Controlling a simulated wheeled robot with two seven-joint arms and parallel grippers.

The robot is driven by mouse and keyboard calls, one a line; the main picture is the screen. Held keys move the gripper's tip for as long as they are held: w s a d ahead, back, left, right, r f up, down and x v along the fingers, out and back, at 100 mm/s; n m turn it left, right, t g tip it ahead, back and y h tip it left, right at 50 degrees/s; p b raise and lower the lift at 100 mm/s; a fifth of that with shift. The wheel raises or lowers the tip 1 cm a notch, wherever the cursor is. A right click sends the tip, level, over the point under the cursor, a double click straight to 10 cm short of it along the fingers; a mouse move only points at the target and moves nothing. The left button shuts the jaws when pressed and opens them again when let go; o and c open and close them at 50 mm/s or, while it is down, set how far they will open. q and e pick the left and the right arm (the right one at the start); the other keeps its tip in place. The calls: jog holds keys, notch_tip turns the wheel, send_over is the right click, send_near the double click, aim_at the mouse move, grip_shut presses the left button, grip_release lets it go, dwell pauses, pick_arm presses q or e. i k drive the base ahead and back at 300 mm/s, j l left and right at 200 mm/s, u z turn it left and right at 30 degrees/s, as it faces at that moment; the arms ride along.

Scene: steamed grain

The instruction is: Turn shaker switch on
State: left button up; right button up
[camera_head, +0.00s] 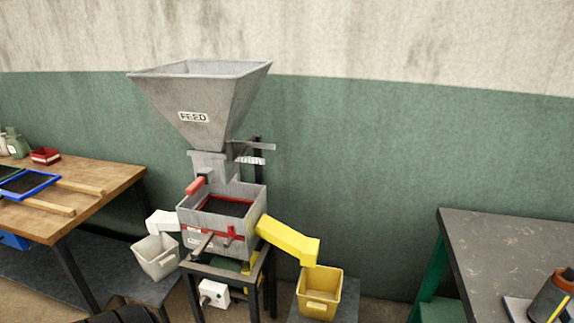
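The shaker machine stands against the wall in the head view, with a grey hopper (195,100) labelled FEED above a grey box-shaped tray (188,222). A small white switch box (214,293) is mounted low on the machine's dark frame. It has a dark knob or button on its front, too small to read its position. A red-handled lever (195,186) sticks out at the left above the tray. Neither of my grippers shows in this view.
A white chute (162,222) hangs over a white bin (156,257) at left. A yellow chute (288,240) leads to a yellow bin (319,293) at right. A wooden table (105,186) stands left, a dark-topped table (505,240) right. Floor shows between machine and right table.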

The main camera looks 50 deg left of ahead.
aim_at(206, 300)
jog(key=u, duration=2.2)
